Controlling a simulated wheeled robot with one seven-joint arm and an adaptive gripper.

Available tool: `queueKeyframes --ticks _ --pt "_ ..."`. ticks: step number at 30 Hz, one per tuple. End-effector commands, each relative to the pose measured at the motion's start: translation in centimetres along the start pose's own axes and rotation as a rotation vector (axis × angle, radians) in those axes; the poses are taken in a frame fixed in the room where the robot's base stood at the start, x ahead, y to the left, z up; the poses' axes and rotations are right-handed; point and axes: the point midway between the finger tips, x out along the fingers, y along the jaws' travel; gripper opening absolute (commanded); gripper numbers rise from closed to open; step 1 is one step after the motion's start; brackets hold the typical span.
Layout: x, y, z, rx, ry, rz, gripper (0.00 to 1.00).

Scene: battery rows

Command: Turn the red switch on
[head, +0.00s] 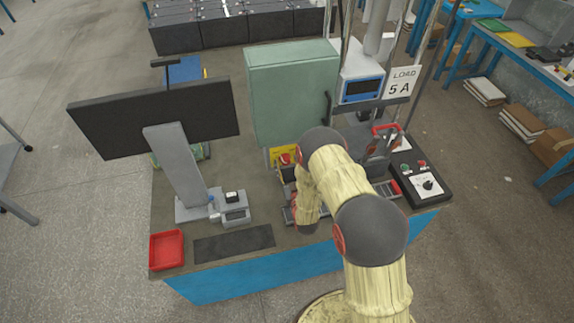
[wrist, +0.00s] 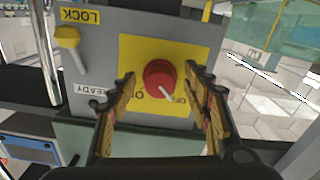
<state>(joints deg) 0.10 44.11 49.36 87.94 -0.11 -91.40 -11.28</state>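The red switch (wrist: 159,79) is a round knob on a yellow plate (wrist: 135,48) on a grey panel, which appears upside down in the wrist view. Its white pointer slants toward the lower right, near small lettering that is partly hidden and hard to read. My gripper (wrist: 161,77) is open, with one finger on each side of the knob. I cannot tell whether either finger touches it. In the head view the red switch (head: 285,158) shows small beside my arm, low by the green cabinet. My gripper is mostly hidden there by the arm.
On the panel are a yellow lever (wrist: 68,37) by a LOCK label and a READY label. A green cabinet (head: 291,92), a monitor (head: 155,110), a red tray (head: 167,250) and a black control box (head: 420,180) stand on the bench around my arm.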

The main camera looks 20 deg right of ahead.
Motion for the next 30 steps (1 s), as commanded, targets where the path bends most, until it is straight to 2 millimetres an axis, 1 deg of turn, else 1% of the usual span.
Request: queueKeyframes --ticks 2,23,30 --pt "-0.01 0.0 0.0 0.0 0.0 0.0 0.45" --pt "-0.03 -0.01 -0.01 0.0 0.0 0.0 0.06" --pt "-0.02 -0.03 0.06 0.02 0.0 0.0 0.06"
